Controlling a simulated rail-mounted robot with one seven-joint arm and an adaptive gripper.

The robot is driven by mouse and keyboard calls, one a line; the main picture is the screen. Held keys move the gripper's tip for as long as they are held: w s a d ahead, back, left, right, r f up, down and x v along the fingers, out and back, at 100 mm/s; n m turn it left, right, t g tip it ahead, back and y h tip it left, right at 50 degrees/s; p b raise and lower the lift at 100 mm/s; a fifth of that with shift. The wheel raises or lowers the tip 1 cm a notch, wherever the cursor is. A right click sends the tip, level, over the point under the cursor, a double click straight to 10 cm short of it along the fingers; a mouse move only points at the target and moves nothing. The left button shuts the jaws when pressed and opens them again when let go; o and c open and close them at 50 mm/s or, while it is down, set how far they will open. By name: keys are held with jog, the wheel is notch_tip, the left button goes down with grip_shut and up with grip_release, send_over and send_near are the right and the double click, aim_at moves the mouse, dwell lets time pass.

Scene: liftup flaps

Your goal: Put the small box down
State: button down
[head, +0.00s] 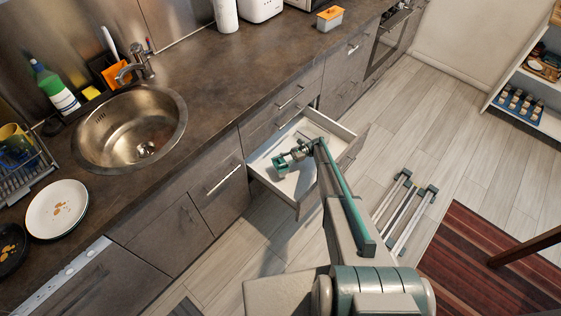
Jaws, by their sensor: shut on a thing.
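My gripper (281,163) is over the open drawer (336,130), low above or inside its white interior. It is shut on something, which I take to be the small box. The thing is too small and too close to the teal gripper parts to make out clearly. I cannot tell whether it touches the drawer floor. My arm covers part of the drawer's front and right side.
Metal rails (405,215) lie on the floor right of my arm. A shelf (540,75) stands at the far right.

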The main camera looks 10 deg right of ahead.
jog(key=shift+f, duration=0.4)
jog(key=shift+f+b, duration=0.4)
jog(key=shift+b, duration=0.05)
jog(key=shift+f+b, duration=0.25)
jog(key=shift+b, duration=0.05)
jog(key=c, duration=0.7)
grip_release()
jog(key=shift+o, duration=0.2)
